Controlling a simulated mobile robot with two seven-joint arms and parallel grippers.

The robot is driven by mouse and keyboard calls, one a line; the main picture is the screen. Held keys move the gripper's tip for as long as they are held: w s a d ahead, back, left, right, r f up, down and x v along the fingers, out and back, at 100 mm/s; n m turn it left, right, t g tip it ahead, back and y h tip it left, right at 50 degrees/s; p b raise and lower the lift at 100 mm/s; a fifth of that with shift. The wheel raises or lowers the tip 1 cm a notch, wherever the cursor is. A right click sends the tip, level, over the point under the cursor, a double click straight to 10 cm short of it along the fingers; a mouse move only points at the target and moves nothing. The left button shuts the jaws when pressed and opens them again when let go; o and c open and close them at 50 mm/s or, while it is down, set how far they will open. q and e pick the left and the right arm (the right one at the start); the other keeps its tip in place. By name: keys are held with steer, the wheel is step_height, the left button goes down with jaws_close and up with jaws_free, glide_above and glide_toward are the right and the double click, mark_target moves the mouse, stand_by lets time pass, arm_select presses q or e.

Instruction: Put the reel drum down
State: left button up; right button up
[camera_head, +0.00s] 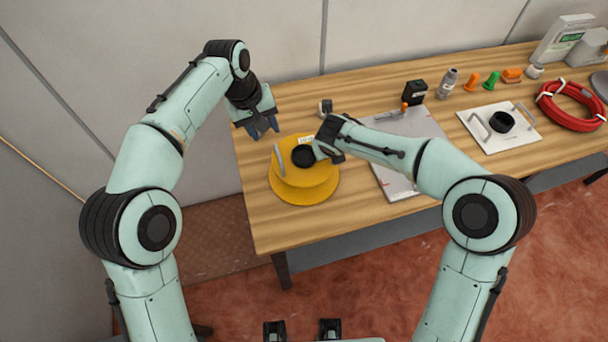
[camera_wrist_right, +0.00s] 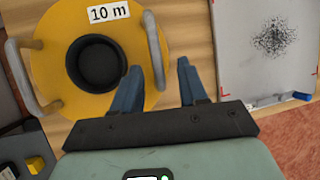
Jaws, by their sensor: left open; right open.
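The yellow reel drum (camera_head: 304,189) sits on the left end of the wooden table, flat as far as I can tell. It has a dark round hub, grey handles and a "10 m" label; its yellow face (camera_wrist_right: 52,72) fills the left of the right wrist view. My right gripper (camera_wrist_right: 158,88) is open, with one finger on each side of the near end of a grey handle (camera_wrist_right: 154,48); contact cannot be told. In the head view the right gripper (camera_head: 322,150) is over the drum's right side. My left gripper (camera_head: 263,131) is open and empty, behind and left of the drum.
A grey-white panel (camera_head: 398,183) lies right of the drum. Farther right are a black box (camera_head: 415,91), a bottle (camera_head: 447,82), small orange and green parts, a white plate with handles (camera_head: 525,135) and a red hose coil (camera_head: 571,122). The table's left edge is close to the drum.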

steer(key=v, duration=1.1)
steer(key=shift+r, duration=0.2)
